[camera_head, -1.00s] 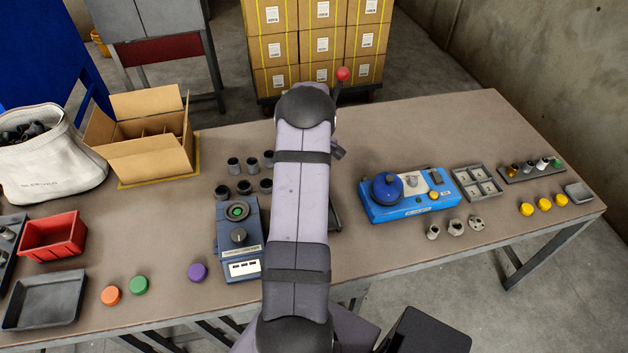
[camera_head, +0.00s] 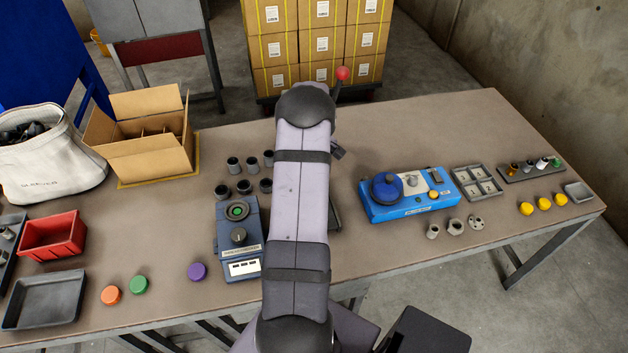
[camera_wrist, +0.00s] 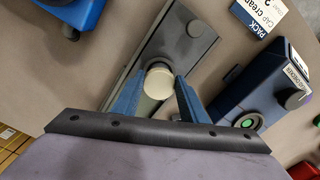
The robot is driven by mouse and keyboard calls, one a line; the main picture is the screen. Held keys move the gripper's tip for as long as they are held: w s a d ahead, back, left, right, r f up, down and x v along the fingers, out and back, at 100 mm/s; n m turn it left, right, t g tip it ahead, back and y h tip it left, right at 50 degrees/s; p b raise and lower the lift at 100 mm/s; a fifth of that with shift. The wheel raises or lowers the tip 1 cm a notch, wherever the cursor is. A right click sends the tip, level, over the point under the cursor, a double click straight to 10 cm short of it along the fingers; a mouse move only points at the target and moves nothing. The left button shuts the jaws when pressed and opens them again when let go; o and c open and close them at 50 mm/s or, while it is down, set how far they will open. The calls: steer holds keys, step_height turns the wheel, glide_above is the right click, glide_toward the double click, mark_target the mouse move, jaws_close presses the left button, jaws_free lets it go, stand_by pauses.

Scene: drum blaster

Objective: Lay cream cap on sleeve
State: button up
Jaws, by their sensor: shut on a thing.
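In the wrist view, my gripper (camera_wrist: 160,77) is shut on the cream cap (camera_wrist: 158,84), a pale round disc between its two blue fingers. The cap is over a long grey fixture (camera_wrist: 150,45) with a round grey knob (camera_wrist: 195,29). Whatever lies directly under the cap is hidden, so I cannot tell whether it touches a sleeve. In the head view my arm hides the gripper and the cap. Several dark sleeves (camera_head: 233,164) stand on the table left of my arm.
A dark blue device with a green button (camera_head: 237,211) stands left of my arm. A blue machine (camera_head: 406,208) stands to the right. A sign reading "PACK cap cream" (camera_wrist: 259,14) shows in the wrist view. Orange (camera_head: 111,295), green (camera_head: 138,285) and purple (camera_head: 198,271) caps lie front left.

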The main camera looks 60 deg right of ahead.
steer(key=shift+f, duration=0.35)
stand_by(0.5)
steer(key=o, duration=1.6)
steer(key=shift+c, duration=0.2)
steer(key=shift+r, duration=0.1)
steer(key=shift+r+p, duration=1.9)
steer(key=shift+r, duration=1.05)
